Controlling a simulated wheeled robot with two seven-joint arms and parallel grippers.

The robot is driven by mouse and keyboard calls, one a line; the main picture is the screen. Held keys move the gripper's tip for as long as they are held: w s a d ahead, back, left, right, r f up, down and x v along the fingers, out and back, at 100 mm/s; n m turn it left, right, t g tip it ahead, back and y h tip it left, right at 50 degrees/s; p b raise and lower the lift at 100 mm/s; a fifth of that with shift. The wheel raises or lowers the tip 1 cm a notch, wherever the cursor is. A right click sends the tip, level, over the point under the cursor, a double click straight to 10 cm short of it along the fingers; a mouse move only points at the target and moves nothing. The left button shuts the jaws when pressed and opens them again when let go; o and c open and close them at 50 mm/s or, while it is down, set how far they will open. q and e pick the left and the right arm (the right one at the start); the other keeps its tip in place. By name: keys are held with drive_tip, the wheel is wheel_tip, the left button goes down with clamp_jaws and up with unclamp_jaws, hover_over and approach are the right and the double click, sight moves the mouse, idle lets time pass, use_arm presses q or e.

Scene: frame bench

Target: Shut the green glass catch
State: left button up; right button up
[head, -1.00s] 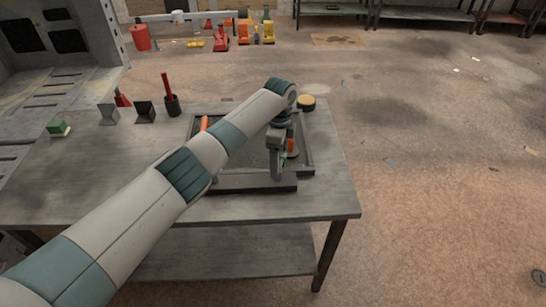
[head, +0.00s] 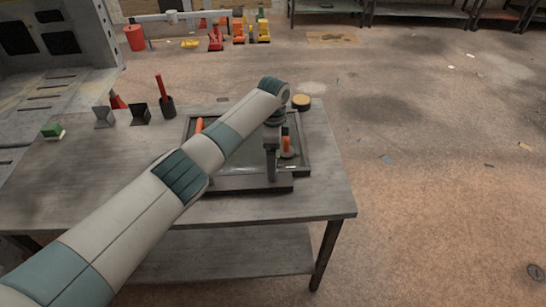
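A dark rectangular frame (head: 302,160) with a grey-green glass pane (head: 235,160) lies on the bench. Two orange pieces that look like catches show on it: one (head: 199,124) at its left side, partly behind my arm, and one (head: 287,147) at its right side. I see no catch that is clearly green; my arm covers part of the frame. My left gripper (head: 271,176) points down over the right part of the frame, just left of the right orange piece. Whether it touches anything, and its finger opening, cannot be made out. My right gripper is not in view.
On the bench (head: 90,185) stand a green-and-white block (head: 52,131), two grey angled holders (head: 139,115), a dark cup (head: 167,107) with a red stick, and a round tan-topped item (head: 301,102) behind the frame. The bench's front left is clear.

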use_arm(q)
drive_tip(key=shift+s+a, duration=0.1)
drive_tip(key=shift+r, duration=0.5)
wheel_tip(320, 180, up, 16)
drive_tip(key=b, duration=0.4)
drive_tip(key=shift+r+b, duration=0.15)
drive_tip(key=shift+b, duration=0.25)
